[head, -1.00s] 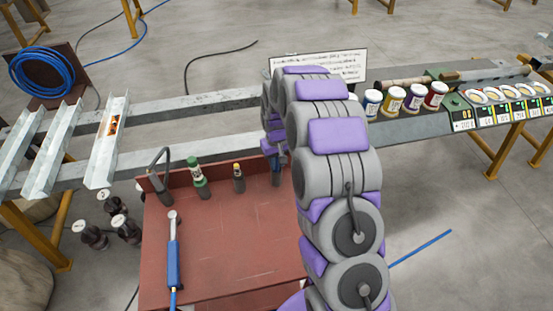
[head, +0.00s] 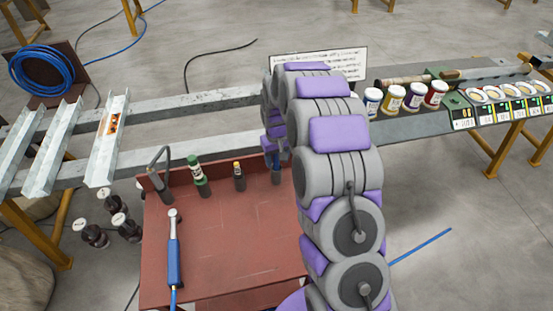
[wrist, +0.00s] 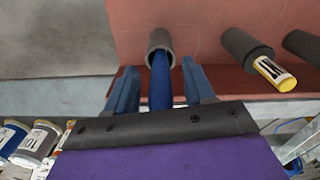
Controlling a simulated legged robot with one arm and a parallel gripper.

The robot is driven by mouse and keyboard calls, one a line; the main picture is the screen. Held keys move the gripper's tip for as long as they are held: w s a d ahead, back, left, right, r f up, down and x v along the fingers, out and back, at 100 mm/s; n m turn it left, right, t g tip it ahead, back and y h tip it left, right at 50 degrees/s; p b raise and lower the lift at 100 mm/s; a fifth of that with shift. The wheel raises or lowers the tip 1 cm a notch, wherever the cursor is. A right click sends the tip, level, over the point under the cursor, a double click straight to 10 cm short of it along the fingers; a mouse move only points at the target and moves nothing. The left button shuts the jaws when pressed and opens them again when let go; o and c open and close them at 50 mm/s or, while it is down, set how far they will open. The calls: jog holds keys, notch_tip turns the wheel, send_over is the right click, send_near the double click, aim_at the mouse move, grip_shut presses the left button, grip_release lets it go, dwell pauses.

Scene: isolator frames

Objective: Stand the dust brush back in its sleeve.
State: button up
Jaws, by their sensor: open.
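The dust brush, seen as a blue handle (wrist: 161,82), stands with its lower end in a grey round sleeve (wrist: 159,40) at the edge of the red tray. Its bristles are hidden. My gripper (wrist: 160,70) is open, with one blue finger on each side of the handle and visible gaps between. In the head view the handle (head: 276,161) and its sleeve (head: 277,178) show just below my gripper (head: 273,148), partly hidden beside my arm.
The red tray (head: 215,245) also has a sleeve with a yellow-topped item (head: 239,170), a green-and-white item (head: 196,172) and a hooked tool (head: 159,168) along its back. A blue-handled tool (head: 174,262) lies at left. Paint jars (head: 412,97) stand on the right rail.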

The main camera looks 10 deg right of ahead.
notch_tip(320, 180, up, 16)
jog(key=p, duration=0.2)
jog(key=shift+r+p, duration=0.25)
jog(key=shift+p, duration=0.15)
jog(key=s+r+g, duration=0.1)
jog(key=s+r, duration=0.3)
jog(key=s, duration=0.7)
jog(key=s+r, duration=0.5)
jog(key=s, duration=0.6)
jog(key=s+f+m, duration=0.1)
jog(key=s, duration=1.8)
jog(key=shift+s+f+m+g, duration=0.3)
jog(key=shift+s+m+g, duration=0.05)
jog(key=shift+m+g, duration=0.05)
jog(key=shift+a, duration=0.1)
